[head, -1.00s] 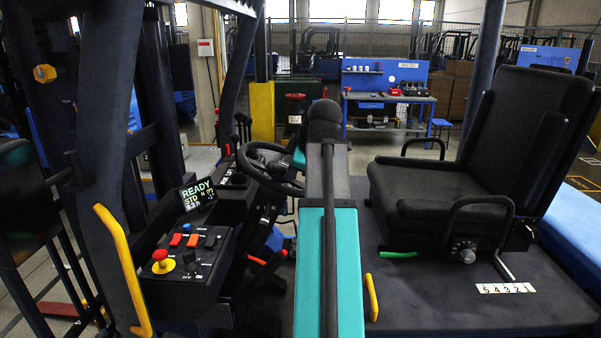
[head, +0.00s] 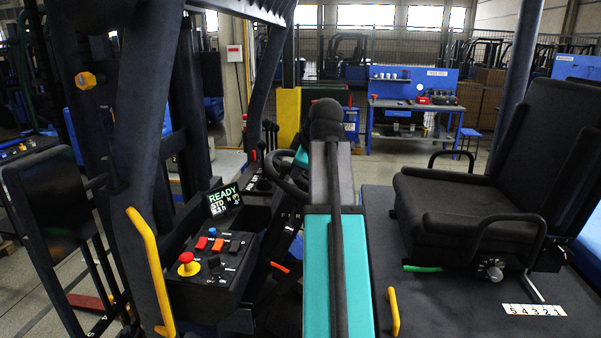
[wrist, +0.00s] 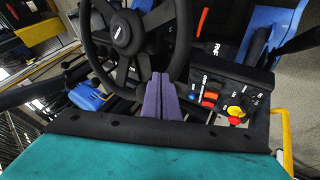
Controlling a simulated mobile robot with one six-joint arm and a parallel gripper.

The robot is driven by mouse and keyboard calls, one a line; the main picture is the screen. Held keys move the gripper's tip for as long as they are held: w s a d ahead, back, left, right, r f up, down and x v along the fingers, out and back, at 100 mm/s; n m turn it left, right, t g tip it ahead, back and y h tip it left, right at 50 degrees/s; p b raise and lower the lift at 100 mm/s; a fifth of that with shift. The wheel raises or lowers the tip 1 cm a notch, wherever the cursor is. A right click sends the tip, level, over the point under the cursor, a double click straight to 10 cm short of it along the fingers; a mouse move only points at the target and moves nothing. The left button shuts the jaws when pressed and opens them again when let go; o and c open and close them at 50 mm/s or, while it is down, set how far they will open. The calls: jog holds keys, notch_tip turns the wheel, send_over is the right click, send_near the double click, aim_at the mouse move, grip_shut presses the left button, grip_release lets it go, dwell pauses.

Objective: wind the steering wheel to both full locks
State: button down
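The black steering wheel (head: 286,176) stands behind the control panel in the head view, its right part hidden by my teal and black arm. In the wrist view the wheel (wrist: 124,33) fills the upper middle, with its hub, spokes and lower rim showing. My gripper (wrist: 162,76) has two purple fingers side by side with no clear gap. They overlap the lower right rim in the picture, and no rim shows between them. Whether they touch the rim cannot be told. The fingers are hidden behind my arm in the head view.
A control panel (head: 213,262) with a red and yellow knob (head: 188,263) and a READY display (head: 224,199) is left of the wheel. A yellow handle (head: 150,270) is on the near left post. A black seat (head: 465,205) is at right. A blue workbench (head: 415,103) stands behind.

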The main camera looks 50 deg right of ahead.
jog(key=shift+r, duration=0.15)
jog(key=shift+s+d+r+p, duration=0.1)
jog(key=shift+s+r+p, duration=0.15)
jog(key=shift+r, duration=0.25)
jog(key=shift+s+d+r+p, duration=0.1)
jog(key=shift+r+p, duration=0.1)
jog(key=shift+r, duration=0.25)
notch_tip(320, 180, up, 6)
jog(key=s+d, duration=0.1)
jog(key=s, duration=0.1)
jog(key=shift+d, duration=0.3)
jog(key=shift+s, duration=0.15)
jog(key=shift+s+d+f, duration=0.2)
jog(key=shift+s+f, duration=0.3)
jog(key=shift+s, duration=0.1)
jog(key=shift+s+d+f, duration=0.15)
jog(key=shift+s+f, duration=0.35)
jog(key=shift+s, duration=0.05)
jog(key=shift+f, duration=0.15)
